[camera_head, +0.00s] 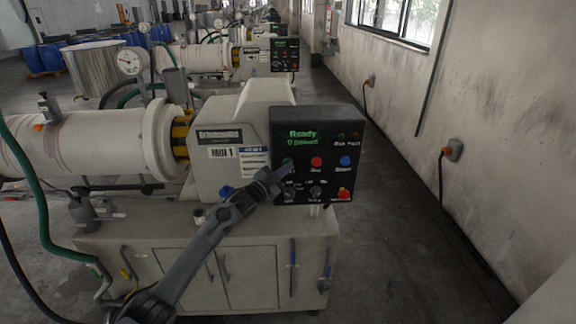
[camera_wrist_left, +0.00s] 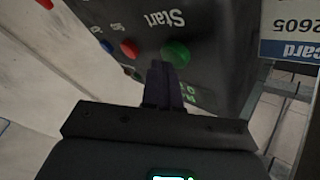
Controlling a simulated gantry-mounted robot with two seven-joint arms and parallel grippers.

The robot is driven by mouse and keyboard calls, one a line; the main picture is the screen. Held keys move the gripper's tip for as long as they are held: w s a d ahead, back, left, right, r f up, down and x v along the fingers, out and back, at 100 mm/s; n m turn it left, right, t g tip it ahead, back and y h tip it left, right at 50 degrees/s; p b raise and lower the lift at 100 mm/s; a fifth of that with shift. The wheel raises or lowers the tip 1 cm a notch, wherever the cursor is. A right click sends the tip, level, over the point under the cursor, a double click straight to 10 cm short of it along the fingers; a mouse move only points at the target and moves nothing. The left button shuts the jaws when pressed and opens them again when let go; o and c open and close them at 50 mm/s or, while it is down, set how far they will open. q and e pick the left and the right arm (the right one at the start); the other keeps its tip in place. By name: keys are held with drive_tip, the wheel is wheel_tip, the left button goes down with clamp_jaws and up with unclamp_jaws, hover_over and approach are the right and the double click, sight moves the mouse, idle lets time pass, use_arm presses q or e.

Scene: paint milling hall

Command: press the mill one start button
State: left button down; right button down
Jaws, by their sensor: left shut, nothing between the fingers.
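The black control panel (camera_head: 318,125) of the mill marked 1 shows green "Ready" text. The green start button (camera_wrist_left: 176,53) sits beside the word "Start", which appears upside down in the left wrist view. In the head view the button (camera_head: 288,162) is mostly hidden by my gripper. My left gripper (camera_head: 283,170) is shut and empty. Its fingertips, also in the left wrist view (camera_wrist_left: 162,72), overlap the near edge of the green button. I cannot tell whether they touch it.
A red button (camera_head: 316,161) and a blue button (camera_head: 345,160) sit to the right on the panel. Below are black knobs (camera_head: 315,192) and a red emergency stop (camera_head: 344,194). A white mill housing (camera_head: 240,112) stands left of the panel. The aisle floor to the right is clear.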

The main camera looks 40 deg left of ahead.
use_arm(q)
drive_tip(key=shift+w+a+b, duration=0.2)
drive_tip(key=shift+b, duration=0.15)
idle(0.6)
drive_tip(key=shift+s+d+p, duration=0.55)
drive_tip(key=shift+s+p, duration=0.1)
drive_tip(key=shift+p, duration=0.4)
drive_tip(key=shift+s+d+p, duration=1.7)
drive_tip(key=shift+s+p, duration=0.15)
drive_tip(key=shift+p, duration=0.55)
